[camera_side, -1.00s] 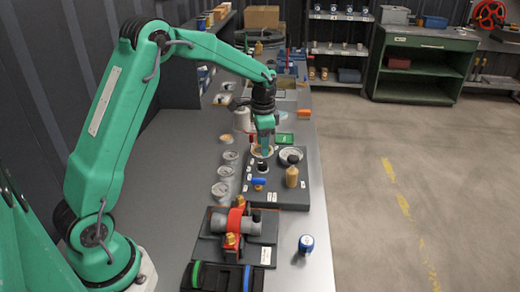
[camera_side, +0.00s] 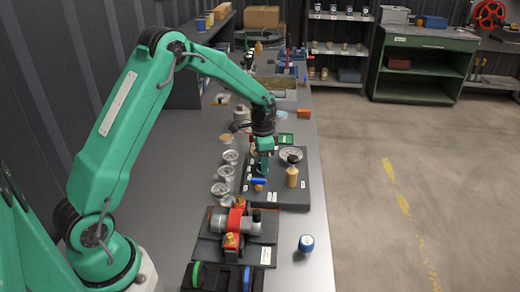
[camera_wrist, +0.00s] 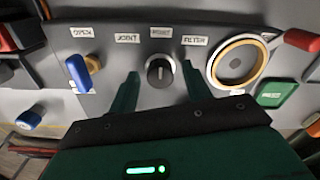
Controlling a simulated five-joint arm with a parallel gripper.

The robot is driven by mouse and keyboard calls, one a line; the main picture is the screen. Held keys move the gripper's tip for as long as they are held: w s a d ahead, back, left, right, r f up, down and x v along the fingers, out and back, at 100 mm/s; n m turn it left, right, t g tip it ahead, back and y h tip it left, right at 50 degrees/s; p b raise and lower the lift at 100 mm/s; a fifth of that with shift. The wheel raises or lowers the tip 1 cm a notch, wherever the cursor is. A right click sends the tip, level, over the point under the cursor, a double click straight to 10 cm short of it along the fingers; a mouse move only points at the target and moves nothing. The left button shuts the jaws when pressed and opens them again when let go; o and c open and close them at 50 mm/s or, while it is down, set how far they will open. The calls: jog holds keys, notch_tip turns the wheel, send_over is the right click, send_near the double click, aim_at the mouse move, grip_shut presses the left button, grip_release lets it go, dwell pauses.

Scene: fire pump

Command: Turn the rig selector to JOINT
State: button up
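The rig selector is a round black knob (camera_wrist: 160,72) with a white mark, set on a grey panel (camera_wrist: 210,26). Small white labels stand in a row above it, one of them (camera_wrist: 161,32) straight above the knob. The white mark seems to point up toward that label. My gripper (camera_wrist: 160,84) is open, with one finger on each side of the knob and visible gaps to it. In the side view my gripper (camera_side: 263,174) is low over the panel and hides the knob.
A blue-handled valve (camera_wrist: 80,71) is left of my fingers in the wrist view. A brass-rimmed ring (camera_wrist: 239,61) and a green box (camera_wrist: 277,92) are on the right.

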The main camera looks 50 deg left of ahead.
jog(key=c, duration=0.8)
jog(key=shift+c, duration=0.2)
jog(key=shift+n, duration=0.4)
jog(key=n, duration=0.4)
jog(key=shift+r, duration=0.1)
jog(key=shift+n, duration=2.1)
jog(key=o, duration=1)
